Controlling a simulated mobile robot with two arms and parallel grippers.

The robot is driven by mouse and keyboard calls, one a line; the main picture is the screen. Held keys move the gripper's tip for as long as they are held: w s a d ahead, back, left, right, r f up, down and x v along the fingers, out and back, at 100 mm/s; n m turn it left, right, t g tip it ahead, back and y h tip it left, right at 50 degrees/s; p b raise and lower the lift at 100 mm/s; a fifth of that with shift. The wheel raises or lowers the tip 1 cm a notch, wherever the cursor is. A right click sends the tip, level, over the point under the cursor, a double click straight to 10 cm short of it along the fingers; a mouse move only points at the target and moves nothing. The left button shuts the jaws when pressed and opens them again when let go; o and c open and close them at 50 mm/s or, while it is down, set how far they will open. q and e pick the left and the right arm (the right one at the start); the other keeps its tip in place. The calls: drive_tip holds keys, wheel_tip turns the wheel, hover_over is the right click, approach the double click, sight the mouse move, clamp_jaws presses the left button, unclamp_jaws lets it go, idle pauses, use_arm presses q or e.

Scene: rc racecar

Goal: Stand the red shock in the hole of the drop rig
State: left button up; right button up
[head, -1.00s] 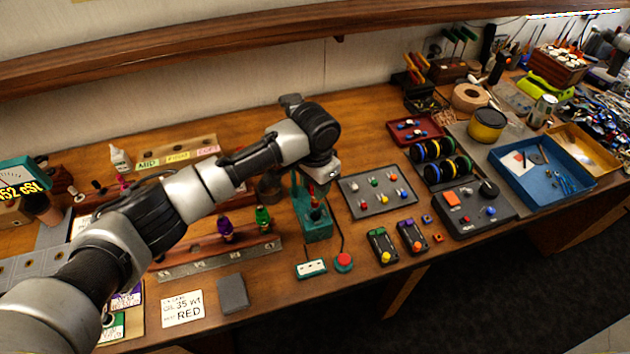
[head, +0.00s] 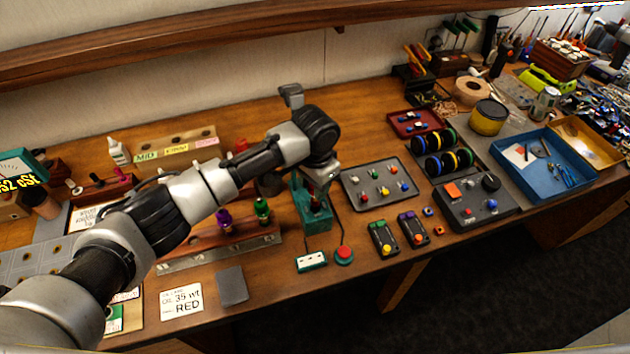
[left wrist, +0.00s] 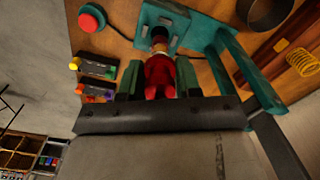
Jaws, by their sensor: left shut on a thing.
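My left gripper (head: 317,192) is over the teal drop rig (head: 316,221) at the middle of the bench. It is shut on the red shock (left wrist: 161,76), which sits between its two fingers (left wrist: 160,82) in the left wrist view. The shock's far end points at the opening in the rig's teal plate (left wrist: 180,22). That end overlaps the opening in the picture; I cannot tell whether it is inside. In the head view the gripper mostly hides the shock. My right gripper is not in view.
A purple shock (head: 224,220) and a green shock (head: 262,210) stand in a wooden rack left of the rig. A red button (head: 344,254) and a small white-and-teal box (head: 311,261) lie in front. A grey tray of coloured parts (head: 362,199) is to the right.

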use_arm(q)
drive_tip(key=shift+f+b, duration=0.55)
drive_tip(key=shift+f, duration=0.85)
drive_tip(key=o, duration=1)
wheel_tip(320, 180, up, 11)
drive_tip(key=b, duration=0.2)
drive_tip(key=shift+f+b, duration=0.1)
drive_tip(key=shift+b, duration=0.3)
drive_tip(key=shift+f, duration=0.1)
